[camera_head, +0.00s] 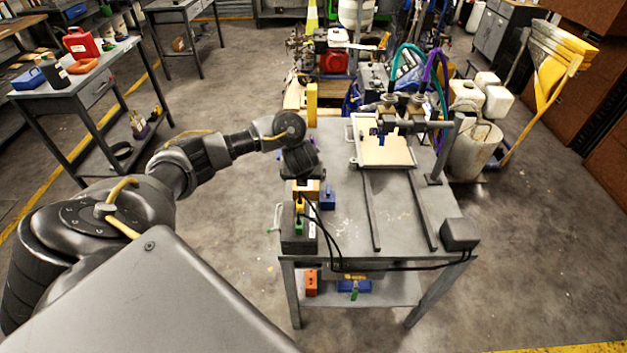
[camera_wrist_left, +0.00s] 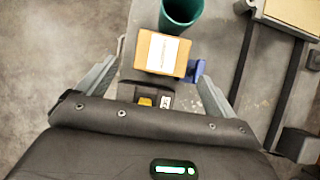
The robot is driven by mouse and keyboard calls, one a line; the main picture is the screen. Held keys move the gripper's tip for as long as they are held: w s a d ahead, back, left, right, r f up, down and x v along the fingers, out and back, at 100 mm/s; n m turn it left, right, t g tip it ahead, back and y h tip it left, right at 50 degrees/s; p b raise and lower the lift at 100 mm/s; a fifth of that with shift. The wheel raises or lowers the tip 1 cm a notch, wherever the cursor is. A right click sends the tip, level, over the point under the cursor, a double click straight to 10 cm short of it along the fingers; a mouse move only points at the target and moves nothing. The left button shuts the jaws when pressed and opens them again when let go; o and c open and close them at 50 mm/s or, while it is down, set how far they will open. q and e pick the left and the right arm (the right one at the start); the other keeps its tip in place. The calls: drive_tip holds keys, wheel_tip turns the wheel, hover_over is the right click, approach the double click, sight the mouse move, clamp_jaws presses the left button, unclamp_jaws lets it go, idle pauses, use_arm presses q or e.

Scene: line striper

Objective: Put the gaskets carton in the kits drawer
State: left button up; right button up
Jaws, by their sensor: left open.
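The gaskets carton appears to be the small tan box with a white label (camera_wrist_left: 163,53) on the grey bench. In the head view the tan box (camera_head: 312,187) shows just below my left gripper (camera_head: 301,176), which partly hides it. In the left wrist view my left gripper (camera_wrist_left: 164,66) is open, with one finger to each side of the carton. I cannot tell how high the fingers are above it. No drawer is clearly labelled as the kits drawer; a dark open-topped box (camera_head: 290,246) with a handle at its left sits at the bench's near left corner.
A blue block (camera_head: 327,199) sits right of the carton. A teal cup (camera_wrist_left: 181,14) stands just beyond it. Black cables (camera_head: 333,247) run along the bench front. A framed panel (camera_head: 385,152) and dark rails (camera_head: 371,213) occupy the bench's right half.

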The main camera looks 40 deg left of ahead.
sight(306, 192)
use_arm(q)
drive_tip(key=b+x, duration=0.1)
drive_tip(key=x, duration=0.4)
drive_tip(key=shift+d+b, duration=0.1)
drive_tip(key=shift+b, duration=0.25)
drive_tip(key=shift+x, duration=3)
drive_tip(key=shift+w+d, duration=0.1)
drive_tip(key=shift+c, duration=0.3)
drive_tip(key=c, duration=0.9)
drive_tip(key=shift+r, duration=0.15)
